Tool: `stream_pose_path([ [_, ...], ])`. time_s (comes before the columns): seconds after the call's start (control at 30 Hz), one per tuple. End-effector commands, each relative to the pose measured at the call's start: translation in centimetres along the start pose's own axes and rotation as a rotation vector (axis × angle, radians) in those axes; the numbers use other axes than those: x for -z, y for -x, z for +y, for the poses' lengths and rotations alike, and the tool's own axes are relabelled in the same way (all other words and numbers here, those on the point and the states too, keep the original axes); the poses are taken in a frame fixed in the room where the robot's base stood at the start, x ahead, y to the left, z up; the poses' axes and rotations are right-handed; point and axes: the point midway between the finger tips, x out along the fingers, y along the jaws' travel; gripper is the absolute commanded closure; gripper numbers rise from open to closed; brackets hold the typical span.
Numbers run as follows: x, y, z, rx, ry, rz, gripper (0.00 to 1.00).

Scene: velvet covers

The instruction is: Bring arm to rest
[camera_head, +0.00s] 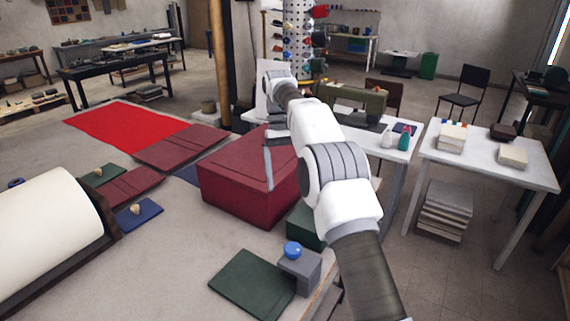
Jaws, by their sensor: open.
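My arm (335,165) reaches up from the lower right edge and bends over at its far end. My gripper (268,165) hangs down from that bend, in front of the dark red box (235,185) on the large work table (190,245). It is partly hidden by my own arm. It is seen small and nearly edge-on, open, with nothing visible in it. I cannot tell how far it is from the box.
Around the box lie a bright red cloth (125,132), dark red covers (175,146), a dark green cover (250,283) and a grey block (300,270) with a blue knob. A white roll (40,235) lies left. A sewing machine (352,100) stands behind my arm. A white table (490,165) is right.

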Motion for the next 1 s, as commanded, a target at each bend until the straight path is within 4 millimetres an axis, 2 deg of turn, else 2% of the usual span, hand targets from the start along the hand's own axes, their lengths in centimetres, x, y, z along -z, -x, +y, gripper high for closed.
stream_pose_path([
  [0.17, -1.6, 2.1, 0.6, 0.0, -0.009, 0.049, 0.12],
  [0.27, -3.3, 3.6, 1.1, 0.0, -0.017, 0.093, 0.12],
  [0.4, -5.9, 5.5, 1.8, 0.0, -0.03, 0.161, 0.12],
  [0.6, -10.1, 7.4, 2.8, -0.001, -0.05, 0.255, 0.12],
  [0.8, -14.7, 8.1, 3.6, -0.001, -0.073, 0.349, 0.12],
  [1.0, -19.3, 7.8, 4.2, -0.002, -0.097, 0.445, 0.12],
])
